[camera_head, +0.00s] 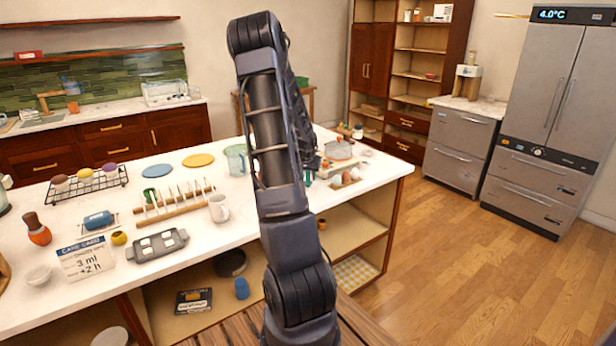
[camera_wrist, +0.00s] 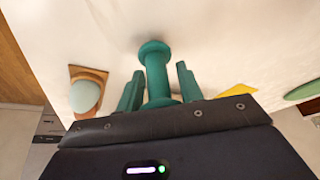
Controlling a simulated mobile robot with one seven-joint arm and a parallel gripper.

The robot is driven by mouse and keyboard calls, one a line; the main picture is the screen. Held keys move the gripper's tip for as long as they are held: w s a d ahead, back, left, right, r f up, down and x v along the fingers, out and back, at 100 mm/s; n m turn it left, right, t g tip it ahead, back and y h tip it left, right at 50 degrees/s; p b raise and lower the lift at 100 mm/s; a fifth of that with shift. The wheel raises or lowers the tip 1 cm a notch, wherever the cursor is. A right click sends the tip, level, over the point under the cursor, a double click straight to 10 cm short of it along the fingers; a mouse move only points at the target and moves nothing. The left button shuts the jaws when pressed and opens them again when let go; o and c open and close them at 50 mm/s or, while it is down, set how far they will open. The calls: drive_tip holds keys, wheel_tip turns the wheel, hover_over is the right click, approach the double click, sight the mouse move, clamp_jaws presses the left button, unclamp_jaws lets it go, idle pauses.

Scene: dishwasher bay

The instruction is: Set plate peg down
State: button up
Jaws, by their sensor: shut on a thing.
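The plate peg (camera_wrist: 157,72) is a teal, spool-shaped piece with a round flange at its far end, seen in the wrist view. My gripper (camera_wrist: 159,88) has its two teal fingers on either side of the peg and is shut on it. The pale counter top lies beyond the peg's far flange. I cannot tell whether the flange touches it. In the head view my arm reaches over the white counter (camera_head: 180,235) and hides most of the gripper and the peg.
In the wrist view a pale green egg-shaped thing (camera_wrist: 84,97) on a brown base is left of the peg. A yellow piece (camera_wrist: 237,90) and a green piece (camera_wrist: 303,90) are at right. In the head view, a slotted wooden rack (camera_head: 175,212) and a white mug (camera_head: 219,208) stand left of my arm.

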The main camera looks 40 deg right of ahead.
drive_tip(key=shift+f, duration=0.1)
drive_tip(key=o, duration=1)
drive_tip(key=v, duration=1.2)
drive_tip(key=s+a+r+n+y, duration=0.1)
drive_tip(key=s+a+r+n, duration=0.2)
drive_tip(key=a, duration=0.5)
drive_tip(key=s+a+r+n+t+y, duration=0.1)
drive_tip(key=s+a+r+y, duration=0.15)
drive_tip(key=a+r, duration=0.4)
drive_tip(key=s+a+r+n+y, duration=0.15)
drive_tip(key=s+a, duration=0.25)
drive_tip(key=a, duration=0.6)
drive_tip(key=s+a+r+n, duration=0.1)
drive_tip(key=s+a, duration=0.3)
drive_tip(key=s, duration=0.1)
drive_tip(key=s+a+r+n+h, duration=0.1)
drive_tip(key=s+a+n, duration=0.1)
drive_tip(key=s+a, duration=0.2)
drive_tip(key=s+a+r+n, duration=0.1)
drive_tip(key=s+a, duration=0.3)
drive_tip(key=s, duration=0.3)
drive_tip(key=shift+s+a+r+n+h, duration=0.25)
drive_tip(key=shift+s+a+h, duration=0.05)
drive_tip(key=shift+s, duration=0.1)
